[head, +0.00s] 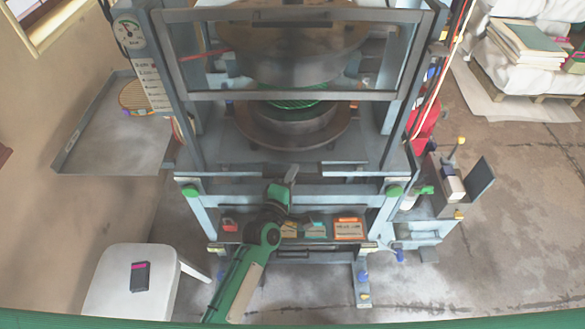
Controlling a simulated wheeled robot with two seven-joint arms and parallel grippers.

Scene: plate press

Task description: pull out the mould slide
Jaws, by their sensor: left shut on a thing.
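The mould slide (350,157) is a flat grey plate at the front of the press bed, low in the press opening. A round grey mould (300,136) sits on it, with a green ribbed piece (297,106) partly showing at its top. My left gripper (291,174) is at the slide's front edge, near the middle, and is shut on it. The gripper hides the exact place of its grip. My right gripper is not in view.
A framed guard (300,97) crosses the press above the mould. A side tray (110,145) is at left, and a white stool (125,290) with a dark device stands at front left. A small fixture (450,185) is at right. Floor at front right is clear.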

